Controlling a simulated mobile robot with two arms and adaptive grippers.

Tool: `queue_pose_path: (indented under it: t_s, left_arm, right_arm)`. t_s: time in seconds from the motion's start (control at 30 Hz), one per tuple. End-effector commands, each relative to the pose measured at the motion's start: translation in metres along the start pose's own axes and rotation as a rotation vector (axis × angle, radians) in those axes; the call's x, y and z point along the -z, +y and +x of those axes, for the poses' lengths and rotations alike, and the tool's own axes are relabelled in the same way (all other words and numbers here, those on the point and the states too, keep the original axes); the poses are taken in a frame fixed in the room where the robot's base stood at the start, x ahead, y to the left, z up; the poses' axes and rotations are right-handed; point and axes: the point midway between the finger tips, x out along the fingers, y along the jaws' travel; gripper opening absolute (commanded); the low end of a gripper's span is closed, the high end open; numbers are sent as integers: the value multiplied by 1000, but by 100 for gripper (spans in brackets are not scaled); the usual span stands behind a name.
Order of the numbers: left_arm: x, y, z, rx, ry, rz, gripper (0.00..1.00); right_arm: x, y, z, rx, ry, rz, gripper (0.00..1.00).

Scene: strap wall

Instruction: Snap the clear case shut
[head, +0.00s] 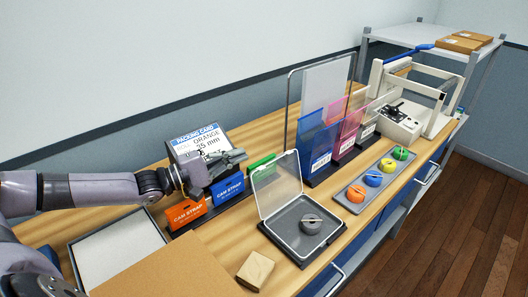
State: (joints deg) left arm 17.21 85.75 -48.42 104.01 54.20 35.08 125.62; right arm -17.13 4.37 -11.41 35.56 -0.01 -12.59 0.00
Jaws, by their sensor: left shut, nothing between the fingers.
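The clear case (291,243) stands on the bench with its see-through lid (278,185) raised and leaning back from the hinge side. A grey rolled strap (311,223) lies in its dark base. My left gripper (240,155) is shut and empty. It is up and to the left of the lid, apart from it, in front of the packing card and above the strap boxes. My right gripper does not show.
Orange and blue strap boxes (229,190) stand left of the case. A wooden block (256,270) lies in front. A tray (352,206) of coloured rolls is to the right. Upright coloured folders (318,145) and a white machine (400,121) are behind. A packing card (197,141) stands behind the gripper.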

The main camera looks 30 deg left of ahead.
Motion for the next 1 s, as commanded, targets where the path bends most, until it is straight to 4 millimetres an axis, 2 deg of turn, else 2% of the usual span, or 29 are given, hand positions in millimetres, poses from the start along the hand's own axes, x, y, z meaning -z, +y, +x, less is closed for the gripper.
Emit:
queue_pose_path:
  t_s: [0.1, 0.3, 0.4, 0.6, 1.0]
  left_arm:
    - [-2, 4, 26, -9, -3, -2, 0]
    - [-5, 4, 56, -2, -2, -1, 0]
    - [-20, 2, 58, 2, -2, -5, 0]
    - [-36, 1, 62, 2, -1, -2, 0]
    - [-39, 0, 62, 1, 0, 1, 0]
  right_arm:
    - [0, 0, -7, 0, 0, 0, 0]
    - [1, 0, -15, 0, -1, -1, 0]
    - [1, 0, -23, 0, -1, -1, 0]
    - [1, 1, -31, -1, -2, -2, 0]
    - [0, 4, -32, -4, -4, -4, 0]
